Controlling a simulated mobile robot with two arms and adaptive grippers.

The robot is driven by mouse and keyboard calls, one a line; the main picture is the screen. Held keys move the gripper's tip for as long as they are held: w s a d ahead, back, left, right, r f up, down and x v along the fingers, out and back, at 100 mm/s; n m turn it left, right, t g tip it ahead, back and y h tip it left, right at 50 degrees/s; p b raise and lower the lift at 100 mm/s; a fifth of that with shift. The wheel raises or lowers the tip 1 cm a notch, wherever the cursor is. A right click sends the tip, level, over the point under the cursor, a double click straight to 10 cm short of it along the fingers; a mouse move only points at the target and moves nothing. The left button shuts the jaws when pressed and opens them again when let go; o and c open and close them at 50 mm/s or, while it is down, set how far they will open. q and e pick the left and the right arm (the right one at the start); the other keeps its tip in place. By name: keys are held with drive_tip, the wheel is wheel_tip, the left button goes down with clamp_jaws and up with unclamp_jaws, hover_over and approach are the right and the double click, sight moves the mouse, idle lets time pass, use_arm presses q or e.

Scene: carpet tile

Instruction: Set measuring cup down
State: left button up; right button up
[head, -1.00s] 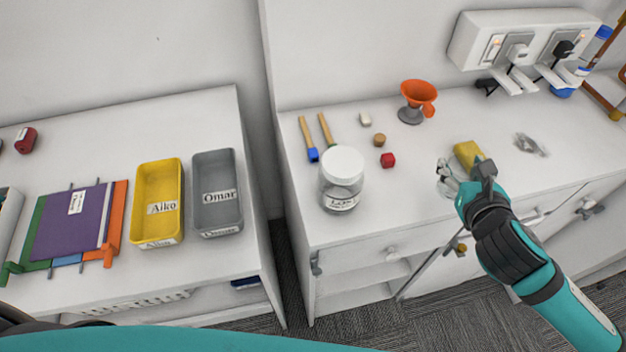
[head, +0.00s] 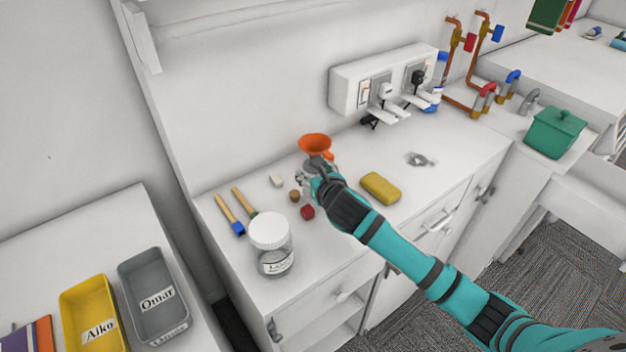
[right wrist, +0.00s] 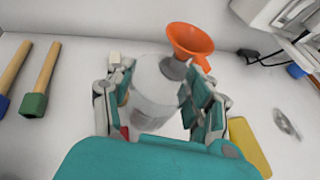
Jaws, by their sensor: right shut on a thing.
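My right gripper (head: 312,178) is above the white counter (head: 350,240), just in front of the orange funnel (head: 315,145). It is shut on a clear, whitish measuring cup (right wrist: 155,95), seen between the fingers in the right wrist view. In the head view the cup is mostly hidden by the gripper. I cannot tell whether its base touches the counter. The funnel with its grey base also shows in the right wrist view (right wrist: 190,40), close behind the cup. My left gripper is not in view.
A red cube (head: 307,212), brown piece (head: 295,195) and white block (head: 276,181) lie close to the gripper. A lidded jar (head: 271,245) and two brushes (head: 230,215) are left.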

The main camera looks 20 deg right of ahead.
drive_tip(key=shift+w+f, duration=0.2)
drive_tip(key=shift+f+p, duration=0.3)
drive_tip(key=shift+f, duration=1.35)
drive_tip(key=o, duration=1)
drive_tip(key=shift+f, duration=0.1)
drive_tip(key=shift+c, duration=0.2)
